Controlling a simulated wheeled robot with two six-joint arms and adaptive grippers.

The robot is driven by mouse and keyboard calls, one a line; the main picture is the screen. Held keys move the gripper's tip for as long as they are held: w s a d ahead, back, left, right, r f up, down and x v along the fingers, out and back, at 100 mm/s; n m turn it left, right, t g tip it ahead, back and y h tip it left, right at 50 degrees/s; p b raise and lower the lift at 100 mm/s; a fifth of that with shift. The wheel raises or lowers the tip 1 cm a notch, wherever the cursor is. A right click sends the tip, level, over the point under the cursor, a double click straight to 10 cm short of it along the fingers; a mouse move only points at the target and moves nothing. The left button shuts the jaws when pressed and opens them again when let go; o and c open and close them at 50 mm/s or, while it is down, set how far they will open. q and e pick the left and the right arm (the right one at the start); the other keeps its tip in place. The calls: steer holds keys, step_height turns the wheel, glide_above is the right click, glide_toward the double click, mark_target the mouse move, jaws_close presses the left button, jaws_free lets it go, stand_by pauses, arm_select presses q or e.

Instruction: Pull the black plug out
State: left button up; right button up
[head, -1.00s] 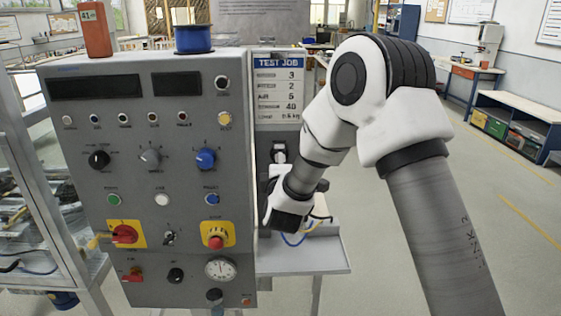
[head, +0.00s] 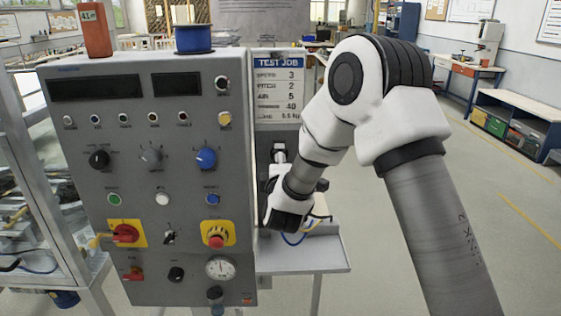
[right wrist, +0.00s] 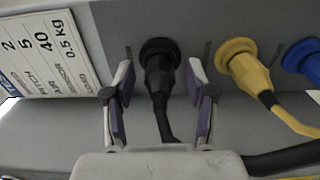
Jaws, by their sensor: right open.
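The black plug (right wrist: 160,75) sits in a round socket on the grey panel in the right wrist view, with its black cable hanging down from it. My right gripper (right wrist: 157,80) is open, with one finger on each side of the plug and a gap showing on both sides. In the head view my right gripper (head: 285,215) is at the right side of the grey control cabinet, and its fingers and the black plug are hidden there. My left gripper is not in view.
A yellow plug (right wrist: 245,70) with a yellow cable is right of the black one, and a blue plug (right wrist: 303,60) is further right. A job card (head: 279,88) hangs above. A grey shelf (head: 310,255) lies below.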

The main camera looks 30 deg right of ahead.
steer(key=shift+c, duration=0.3)
jaws_close()
steer(key=v, duration=0.6)
stand_by(1.1)
